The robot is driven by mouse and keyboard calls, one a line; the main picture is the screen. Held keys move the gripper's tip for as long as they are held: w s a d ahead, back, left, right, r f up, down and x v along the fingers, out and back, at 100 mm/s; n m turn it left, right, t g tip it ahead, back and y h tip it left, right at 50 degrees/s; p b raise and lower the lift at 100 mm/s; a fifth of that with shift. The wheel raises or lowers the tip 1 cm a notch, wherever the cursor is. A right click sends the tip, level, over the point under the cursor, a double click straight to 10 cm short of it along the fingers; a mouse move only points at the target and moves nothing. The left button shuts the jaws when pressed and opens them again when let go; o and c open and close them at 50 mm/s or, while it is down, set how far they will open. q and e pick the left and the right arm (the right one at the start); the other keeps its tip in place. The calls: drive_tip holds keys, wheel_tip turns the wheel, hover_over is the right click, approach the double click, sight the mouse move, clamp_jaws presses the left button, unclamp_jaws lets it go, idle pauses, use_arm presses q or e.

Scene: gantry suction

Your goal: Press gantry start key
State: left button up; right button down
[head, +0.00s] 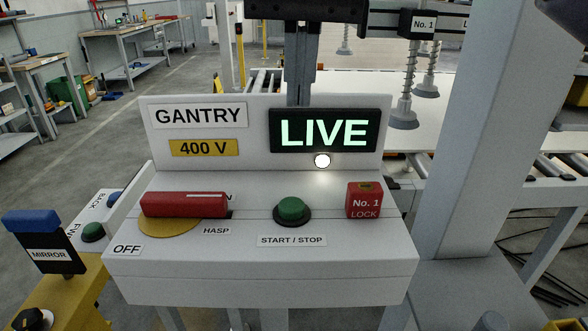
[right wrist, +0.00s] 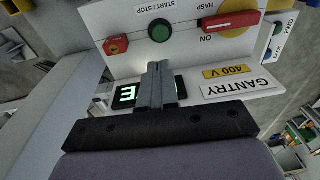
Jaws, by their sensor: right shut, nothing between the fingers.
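The start key is a green round button (head: 291,209) with a dark collar, above the START / STOP label (head: 292,240) on the light grey console (head: 260,265). It also shows in the right wrist view (right wrist: 160,31). My right gripper (head: 298,103) is shut and empty, its fingers pointing down at the top edge of the console's upright panel. In the right wrist view its fingertips (right wrist: 159,64) overlap the sign and are apart from the button in the picture. The sign (head: 324,131) reads LIVE, with a lit white lamp (head: 322,161) below it. My left gripper is not in view.
A red switch handle (head: 184,204) lies across a yellow disc left of the button. A red No. 1 lock (head: 364,201) stands to its right. A grey post (head: 489,130) rises at the right.

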sight(292, 204)
drive_tip(key=f, duration=0.4)
drive_tip(key=f+b, duration=0.1)
drive_tip(key=f, duration=0.3)
drive_tip(key=w+f+b, duration=0.1)
drive_tip(key=f, duration=0.3)
drive_tip(key=shift+a+f, duration=0.25)
drive_tip(key=shift+f, duration=0.15)
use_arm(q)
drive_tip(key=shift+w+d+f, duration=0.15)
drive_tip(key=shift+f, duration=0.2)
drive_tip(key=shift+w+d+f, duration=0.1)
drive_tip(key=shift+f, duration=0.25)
use_arm(e)
drive_tip(key=shift+w+f, duration=0.1)
drive_tip(key=shift+f, duration=0.5)
